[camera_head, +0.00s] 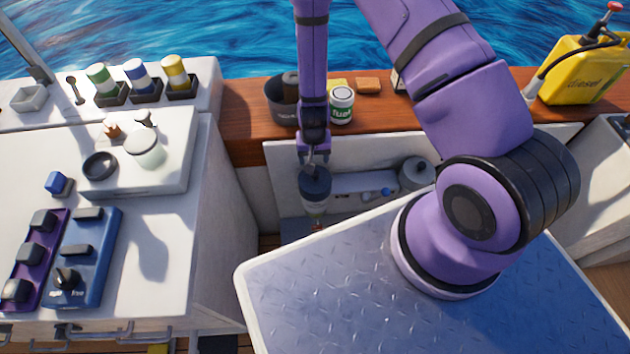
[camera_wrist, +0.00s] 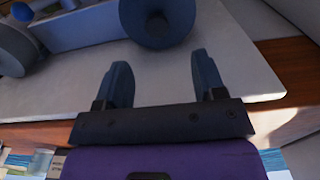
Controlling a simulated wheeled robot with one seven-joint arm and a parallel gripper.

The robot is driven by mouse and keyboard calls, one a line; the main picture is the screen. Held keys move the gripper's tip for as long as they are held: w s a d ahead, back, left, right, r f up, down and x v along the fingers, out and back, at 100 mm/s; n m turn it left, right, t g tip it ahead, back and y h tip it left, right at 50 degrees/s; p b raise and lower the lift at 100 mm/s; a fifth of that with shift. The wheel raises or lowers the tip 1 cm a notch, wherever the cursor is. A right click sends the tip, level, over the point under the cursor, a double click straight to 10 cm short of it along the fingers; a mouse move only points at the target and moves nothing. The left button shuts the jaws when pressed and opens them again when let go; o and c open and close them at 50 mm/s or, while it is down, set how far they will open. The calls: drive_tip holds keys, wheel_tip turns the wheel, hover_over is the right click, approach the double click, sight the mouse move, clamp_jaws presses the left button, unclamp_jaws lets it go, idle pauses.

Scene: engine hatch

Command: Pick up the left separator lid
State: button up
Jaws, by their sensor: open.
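The left separator (camera_head: 315,204) stands in the recess beyond the hatch, with its dark round lid (camera_head: 315,180) on top. In the wrist view the lid (camera_wrist: 158,22) is a dark blue round shape at the top edge, partly cut off. My gripper (camera_head: 314,160) is just above the lid in the head view, pointing down. In the wrist view my gripper (camera_wrist: 160,68) has its two fingers spread wide, with nothing between them. The lid lies beyond the fingertips, roughly in line with the gap, apart from them.
A second, greyer separator (camera_head: 416,172) stands to the right in the recess. A dark pot (camera_head: 283,105) and a green-white fuel can (camera_head: 341,105) stand on the wooden ledge behind my arm. A white counter (camera_head: 225,220) lies left. A yellow diesel can (camera_head: 580,75) is far right.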

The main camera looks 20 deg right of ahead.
sight(315, 174)
drive_tip(key=shift+s+d+f, duration=0.1)
drive_tip(key=shift+f, duration=2.3)
drive_tip(key=shift+s+d+f, duration=0.1)
drive_tip(key=shift+f, duration=2.25)
drive_tip(key=c, duration=1.1)
drive_tip(key=shift+c, duration=0.2)
drive_tip(key=shift+w+r, duration=0.1)
drive_tip(key=shift+r, duration=0.05)
